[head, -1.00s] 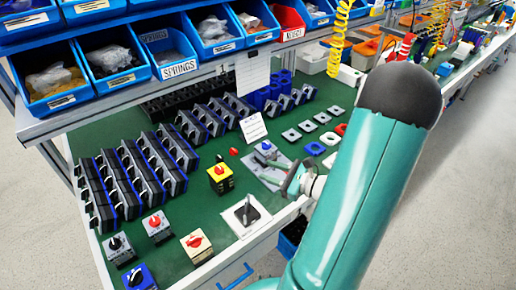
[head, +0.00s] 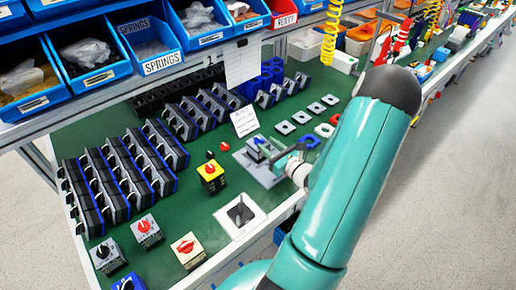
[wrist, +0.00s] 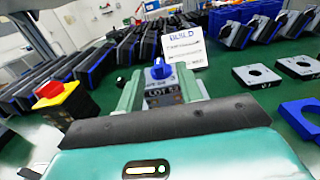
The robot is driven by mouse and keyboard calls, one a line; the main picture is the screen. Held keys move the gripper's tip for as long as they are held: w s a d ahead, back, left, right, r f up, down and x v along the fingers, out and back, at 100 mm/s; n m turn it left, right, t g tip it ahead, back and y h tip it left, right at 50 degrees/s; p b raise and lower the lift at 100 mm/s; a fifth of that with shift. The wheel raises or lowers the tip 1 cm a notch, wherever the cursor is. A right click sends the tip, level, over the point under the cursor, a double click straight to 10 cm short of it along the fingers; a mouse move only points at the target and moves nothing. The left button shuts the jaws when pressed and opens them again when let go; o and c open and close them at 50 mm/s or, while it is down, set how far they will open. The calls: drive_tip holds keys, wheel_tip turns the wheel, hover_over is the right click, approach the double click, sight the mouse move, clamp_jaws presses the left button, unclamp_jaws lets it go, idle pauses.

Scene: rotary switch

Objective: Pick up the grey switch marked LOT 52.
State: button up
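The grey switch (wrist: 161,91) with a blue knob and the marking LOT 52 stands upright, straight ahead in the wrist view. In the head view the switch (head: 258,146) is on a grey plate (head: 251,167) on the green bench, partly hidden by my gripper (head: 276,157). My gripper (wrist: 162,88) has its two pale green fingers apart, one on each side of the switch. It looks open, with the fingers very near the switch's sides; whether they touch it is hard to see.
A yellow switch with a red knob (head: 211,176) stands to the left. A white sign card (head: 245,121) stands behind. Rows of dark switch units (head: 120,178) fill the bench's left side. Square plates (head: 285,127) lie at the right. Blue bins (head: 85,58) hang above the back.

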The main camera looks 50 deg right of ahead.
sight(263, 141)
drive_tip(key=w, duration=0.5)
drive_tip(key=shift+w+d, duration=0.2)
drive_tip(key=shift+w, duration=0.15)
clamp_jaws()
